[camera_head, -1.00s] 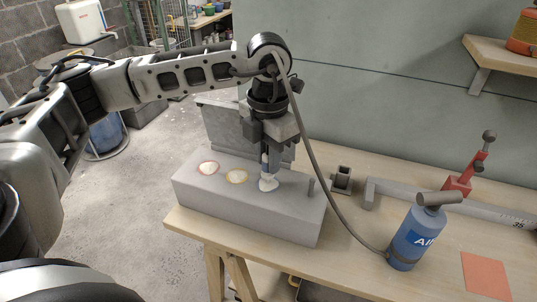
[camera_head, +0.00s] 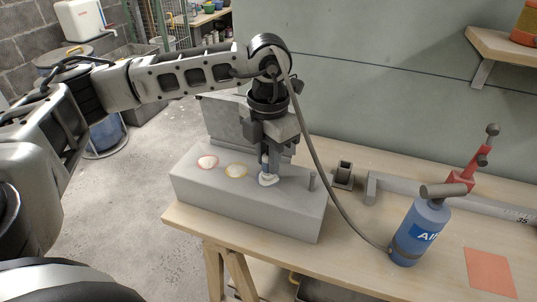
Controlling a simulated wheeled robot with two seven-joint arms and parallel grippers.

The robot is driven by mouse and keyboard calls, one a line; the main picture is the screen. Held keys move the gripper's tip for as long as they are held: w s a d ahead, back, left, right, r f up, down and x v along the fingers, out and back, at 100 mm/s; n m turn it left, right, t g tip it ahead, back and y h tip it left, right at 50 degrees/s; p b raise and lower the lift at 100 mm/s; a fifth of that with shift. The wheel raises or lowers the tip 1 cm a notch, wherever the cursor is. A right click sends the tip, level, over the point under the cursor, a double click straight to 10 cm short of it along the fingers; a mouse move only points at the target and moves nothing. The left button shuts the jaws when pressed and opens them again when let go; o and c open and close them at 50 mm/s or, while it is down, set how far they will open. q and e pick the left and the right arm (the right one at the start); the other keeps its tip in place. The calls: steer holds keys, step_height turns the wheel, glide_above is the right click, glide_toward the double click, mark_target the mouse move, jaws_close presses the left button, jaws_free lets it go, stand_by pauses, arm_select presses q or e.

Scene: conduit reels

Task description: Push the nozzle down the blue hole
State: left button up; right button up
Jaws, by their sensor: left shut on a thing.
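My left gripper (camera_head: 265,154) points straight down over the grey block (camera_head: 245,208) on the bench. It is shut on the nozzle (camera_head: 265,166), of which a short blue and white length shows below the fingers. The nozzle's lower end meets the whitish patch around the rightmost hole (camera_head: 268,181) in the block's top. How deep the tip sits in the hole is hidden. The red-ringed hole (camera_head: 207,162) and the yellow-ringed hole (camera_head: 236,171) lie to the left in the same row. My right gripper is not in view.
A hose (camera_head: 325,180) curves from my left wrist to a blue air bottle (camera_head: 421,233). A small grey square socket (camera_head: 343,174), a grey bar (camera_head: 410,197), a red clamp (camera_head: 467,173) and an orange sheet (camera_head: 490,270) are on the bench. A wall shelf (camera_head: 500,48) is at upper right.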

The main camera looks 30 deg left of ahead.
arm_select(q)
steer(key=shift+f+b, duration=0.3)
steer(key=shift+f, duration=0.2)
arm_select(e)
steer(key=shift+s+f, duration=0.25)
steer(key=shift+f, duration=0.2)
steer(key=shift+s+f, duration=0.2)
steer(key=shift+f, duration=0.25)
arm_select(q)
steer(key=o, duration=0.9)
steer(key=shift+r, duration=0.65)
step_height(320, 180, up, 15)
steer(key=shift+f+p, duration=0.1)
steer(key=shift+p, duration=0.5)
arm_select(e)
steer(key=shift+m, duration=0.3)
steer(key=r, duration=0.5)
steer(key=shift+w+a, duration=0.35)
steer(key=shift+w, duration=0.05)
